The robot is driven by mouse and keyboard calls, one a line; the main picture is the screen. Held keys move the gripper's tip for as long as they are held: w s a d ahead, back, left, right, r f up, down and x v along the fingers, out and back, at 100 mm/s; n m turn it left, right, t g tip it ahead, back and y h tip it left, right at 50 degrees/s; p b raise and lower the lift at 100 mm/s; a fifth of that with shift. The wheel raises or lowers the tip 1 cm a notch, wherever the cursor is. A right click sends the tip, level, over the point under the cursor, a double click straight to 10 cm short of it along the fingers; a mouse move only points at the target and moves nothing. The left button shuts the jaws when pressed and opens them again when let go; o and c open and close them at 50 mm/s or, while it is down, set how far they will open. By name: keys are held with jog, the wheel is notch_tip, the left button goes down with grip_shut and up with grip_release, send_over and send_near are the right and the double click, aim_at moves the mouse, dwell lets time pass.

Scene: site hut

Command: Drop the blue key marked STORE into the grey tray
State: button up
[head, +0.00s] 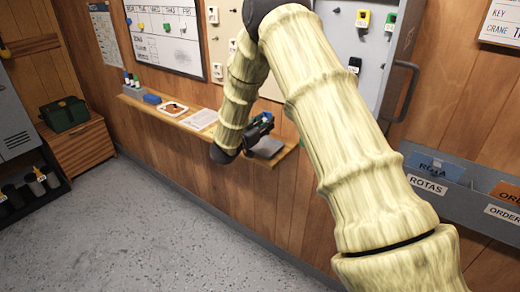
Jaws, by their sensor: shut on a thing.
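My gripper (260,127) is at the right end of the wooden wall shelf, shut on a small blue thing, the blue key (266,117). The key shows only as a bit of blue at the dark fingers; its STORE marking cannot be read. The grey tray (268,149) sits on the shelf's right end, just below and right of my gripper. My arm and gripper hide part of the tray, so its inside does not show.
The shelf (178,119) also holds a paper sheet (199,120), a picture card (172,108), a blue block (152,99) and a marker holder (132,88). A grey key cabinet (345,48) with yellow, green and black tags hangs above. Rota holders (455,190) are at right.

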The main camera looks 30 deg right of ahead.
jog(key=shift+f+b, duration=1.2)
jog(key=shift+f, duration=1.25)
jog(key=o, duration=1)
jog(key=shift+c, duration=0.2)
jog(key=shift+a, duration=0.15)
jog(key=v, duration=1.1)
jog(key=shift+s+a, duration=0.2)
jog(key=shift+a, duration=0.1)
